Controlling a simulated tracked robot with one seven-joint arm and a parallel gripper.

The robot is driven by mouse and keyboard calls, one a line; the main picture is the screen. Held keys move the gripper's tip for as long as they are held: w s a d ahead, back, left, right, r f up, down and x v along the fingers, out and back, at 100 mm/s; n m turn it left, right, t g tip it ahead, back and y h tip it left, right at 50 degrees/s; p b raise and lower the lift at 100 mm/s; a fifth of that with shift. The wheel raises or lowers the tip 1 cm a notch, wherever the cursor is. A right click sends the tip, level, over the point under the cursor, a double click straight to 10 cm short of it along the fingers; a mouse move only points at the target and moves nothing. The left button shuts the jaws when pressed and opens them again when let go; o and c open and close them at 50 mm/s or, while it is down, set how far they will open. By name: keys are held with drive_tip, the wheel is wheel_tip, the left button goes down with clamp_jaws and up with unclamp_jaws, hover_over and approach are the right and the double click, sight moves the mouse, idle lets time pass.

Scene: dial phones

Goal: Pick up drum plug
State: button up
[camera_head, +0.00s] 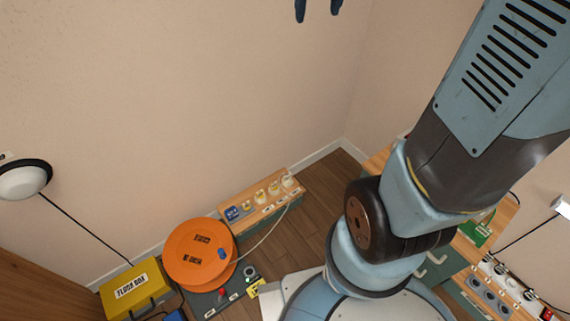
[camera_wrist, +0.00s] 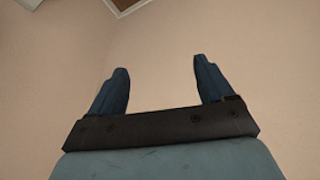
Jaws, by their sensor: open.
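An orange cable drum (camera_head: 185,258) stands on the floor at lower left in the head view. A pale cable (camera_head: 262,240) runs from near the drum up to a low wooden-topped bench (camera_head: 226,196). Several small cream plug-like pieces (camera_head: 274,188) sit along that bench. The cable appears to reach the rightmost one (camera_head: 287,182), but I cannot tell for certain which piece is the drum plug. My gripper (camera_head: 318,12) is high at the top edge of the head view, far from the bench. In the wrist view my gripper (camera_wrist: 160,68) is open and empty, facing bare wall.
A yellow box (camera_head: 137,290) labelled "FLOOR BOX" stands left of the drum. A grey base with a red knob (camera_head: 223,291) is beside the drum. A white lamp (camera_head: 24,180) hangs at left. Another bench (camera_head: 497,222) with equipment is at right. Wooden floor (camera_head: 318,205) lies clear between the benches.

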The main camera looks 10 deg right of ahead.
drive_tip(key=w+f+n+g, duration=0.1)
drive_tip(key=w+f, duration=1.3)
drive_tip(key=w, duration=0.3)
drive_tip(key=w+f+n+g, duration=0.1)
drive_tip(key=w+f, duration=0.4)
drive_tip(key=f, duration=0.4)
drive_tip(key=w+f, duration=0.4)
drive_tip(key=f, duration=0.5)
drive_tip(key=n+g, duration=0.2)
hover_over(287, 174)
wheel_tip(287, 174, down, 47)
drive_tip(key=shift+y, duration=0.4)
drive_tip(key=shift+d+f, duration=0.1)
drive_tip(key=shift+f, duration=6.7)
drive_tip(key=c, duration=1.2)
